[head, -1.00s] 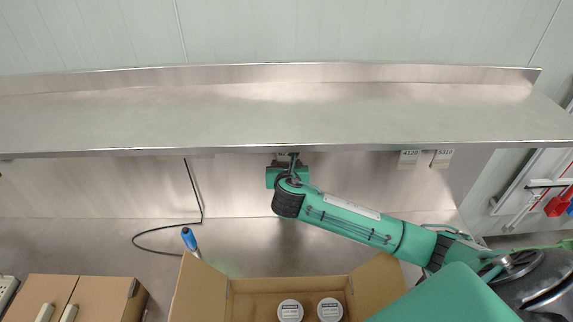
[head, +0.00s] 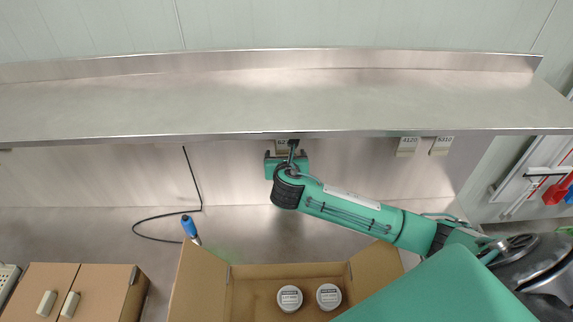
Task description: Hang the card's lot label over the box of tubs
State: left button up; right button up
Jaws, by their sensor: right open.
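Three pale lot labels hang along the front edge of the steel shelf. One reads 4120 (head: 407,147) and one reads 5310 (head: 441,146). The third label (head: 281,147) is further left and partly hidden by my right gripper (head: 288,155), so only the start of its number shows. The right gripper is open, right at that label under the shelf edge; I cannot tell whether it touches it. The open cardboard box (head: 250,271) stands below, with two white-lidded tubs (head: 290,298) visible inside. My forearm hides its right side. I cannot make out a card. My left gripper is out of view.
The steel shelf (head: 280,105) spans the view, its top bare. A blue-handled tool (head: 189,227) on a black cable stands by the box's left flap. A closed brown carton (head: 105,287) is at lower left. Red items (head: 556,192) hang at far right.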

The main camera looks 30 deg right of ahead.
jog(key=v, duration=1.2)
jog(key=shift+s, duration=0.25)
jog(key=shift+a, duration=0.1)
